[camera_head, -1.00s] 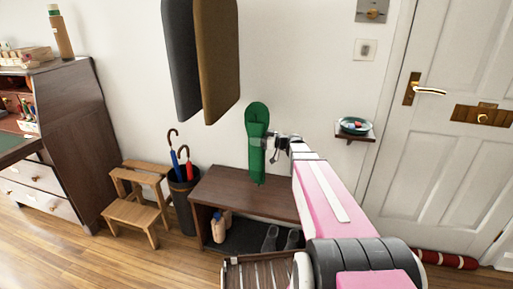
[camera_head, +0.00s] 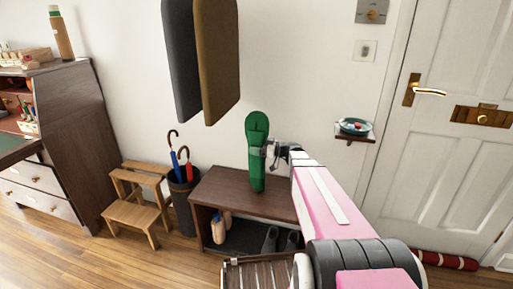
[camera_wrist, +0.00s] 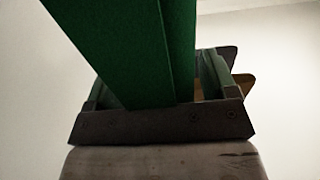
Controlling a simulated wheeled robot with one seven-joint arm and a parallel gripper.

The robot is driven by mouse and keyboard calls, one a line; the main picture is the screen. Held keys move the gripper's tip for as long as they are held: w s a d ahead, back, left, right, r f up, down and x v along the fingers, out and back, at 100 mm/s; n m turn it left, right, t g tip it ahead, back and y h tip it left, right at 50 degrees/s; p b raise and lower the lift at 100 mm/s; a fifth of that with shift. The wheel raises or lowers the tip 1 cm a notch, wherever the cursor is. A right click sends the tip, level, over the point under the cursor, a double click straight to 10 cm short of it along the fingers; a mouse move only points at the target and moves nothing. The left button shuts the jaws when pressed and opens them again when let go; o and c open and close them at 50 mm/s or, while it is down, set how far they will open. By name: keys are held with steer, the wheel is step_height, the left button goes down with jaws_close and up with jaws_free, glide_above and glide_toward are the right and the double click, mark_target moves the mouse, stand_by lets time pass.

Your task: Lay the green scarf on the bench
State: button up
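The green scarf (camera_head: 257,165) hangs upright in the head view, folded into a narrow strip with a looped top. My gripper (camera_head: 268,150) reaches it from the right and is shut on it at about mid-height. The scarf's lower end is at the top of the dark brown bench (camera_head: 218,186); I cannot tell whether it touches. In the wrist view the scarf (camera_wrist: 145,50) fills the space between the fingers of my gripper (camera_wrist: 160,90). The bench top around the scarf is bare.
Shoes (camera_head: 270,240) and bottles stand on the bench's lower shelf. An umbrella stand (camera_head: 185,205) and a wooden step stool (camera_head: 140,205) are to the left. Dark and brown coats (camera_head: 217,60) hang above. A small wall shelf (camera_head: 357,137) with a dish is at right, beside the white door (camera_head: 450,190).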

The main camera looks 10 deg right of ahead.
steer(key=shift+r, duration=0.15)
steer(key=v, duration=1.2)
steer(key=s+a+f+m+g+h, duration=0.5)
steer(key=s+a+f+m+h, duration=0.15)
steer(key=s+f, duration=0.4)
steer(key=s+d+f+m+g+h, duration=0.2)
steer(key=s+f+m+h, duration=0.3)
steer(key=h, duration=0.5)
steer(key=s+m, duration=0.2)
steer(key=shift+s, duration=0.3)
